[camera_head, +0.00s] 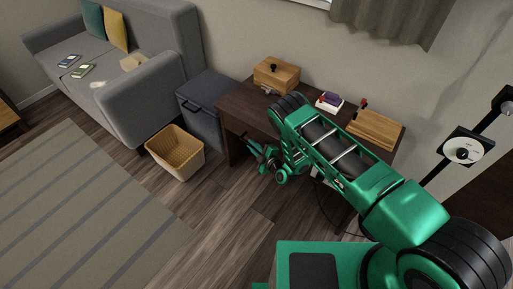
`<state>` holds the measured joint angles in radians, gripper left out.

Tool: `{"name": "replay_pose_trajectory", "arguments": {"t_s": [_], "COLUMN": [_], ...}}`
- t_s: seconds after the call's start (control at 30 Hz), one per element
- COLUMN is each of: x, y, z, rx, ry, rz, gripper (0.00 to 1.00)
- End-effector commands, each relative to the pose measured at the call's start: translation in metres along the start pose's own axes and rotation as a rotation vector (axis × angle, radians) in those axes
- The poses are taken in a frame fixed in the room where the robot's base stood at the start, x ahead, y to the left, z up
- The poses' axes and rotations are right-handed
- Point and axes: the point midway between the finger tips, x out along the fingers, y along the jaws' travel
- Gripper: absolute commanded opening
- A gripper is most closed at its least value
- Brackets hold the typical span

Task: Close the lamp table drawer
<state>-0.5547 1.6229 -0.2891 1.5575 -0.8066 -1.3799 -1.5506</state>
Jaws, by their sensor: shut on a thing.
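A dark brown wooden table (236,106) stands against the wall, right of centre; I take it as the lamp table, though no lamp shows on it. My green arm reaches across its front and hides much of that side. I cannot make out the drawer or how far it stands open. My gripper (251,146) is low at the table's front left, close to its front edge. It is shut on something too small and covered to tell.
On the table are a wooden box (277,77), purple and white books (330,101) and a wooden block (376,129). A grey bin (209,108) and a wicker basket (175,152) stand left of it. A grey sofa (150,90) is farther left. Open floor and a striped rug (85,215) lie in front.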

Motion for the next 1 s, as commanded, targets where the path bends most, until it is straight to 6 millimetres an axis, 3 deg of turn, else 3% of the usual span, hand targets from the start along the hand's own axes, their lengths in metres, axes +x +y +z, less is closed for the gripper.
{"name": "replay_pose_trajectory", "arguments": {"t_s": [0.17, 0.2, 0.27, 0.3, 0.67, 1.0], "x": [0.0, 0.0, 0.0, 0.0, -0.003, -0.045], "y": [0.002, 0.002, 0.002, 0.002, 0.0, -0.003], "z": [0.004, 0.004, 0.003, 0.003, 0.0, -0.001], "rx": [-0.007, -0.008, -0.008, -0.008, -0.006, -0.009], "ry": [-0.003, -0.003, -0.003, -0.002, 0.001, 0.001], "rz": [0.002, 0.002, 0.002, 0.002, 0.0, -0.006], "gripper": [0.0, 0.13, 0.28, 0.29, 0.29, 0.29]}}
